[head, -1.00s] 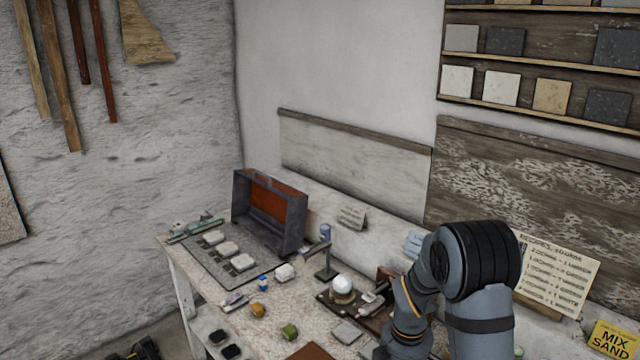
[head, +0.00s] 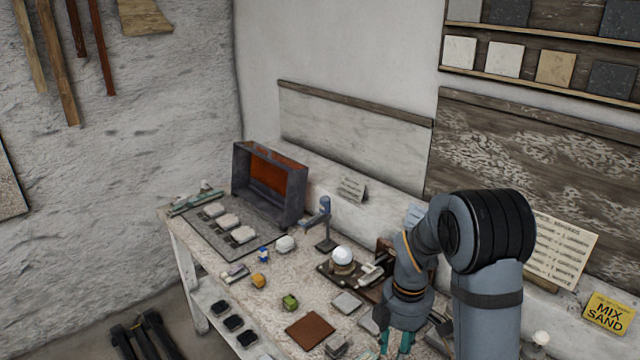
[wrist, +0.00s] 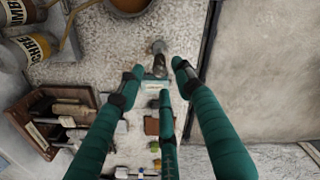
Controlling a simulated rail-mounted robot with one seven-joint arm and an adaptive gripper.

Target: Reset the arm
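My gripper shows at the bottom of the head view (head: 397,342), with teal fingers pointing down over the right part of the workbench (head: 215,290). In the wrist view its teal fingers (wrist: 158,75) are spread apart, and I see nothing held between them. A small grey-brown upright object (wrist: 158,52) shows just beyond the fingertips; I cannot tell how far below them it is. A white sphere (head: 342,254) rests on a round holder on a dark board, to the left of my arm.
A grey open-fronted box with an orange inside (head: 270,185) stands at the back left. Pale blocks (head: 228,221) lie on a dark mat. A brown square (head: 310,329) lies near the front. Labelled jars (wrist: 30,45), a bowl (wrist: 130,5) and a wooden tool box (wrist: 35,125) stand near my gripper.

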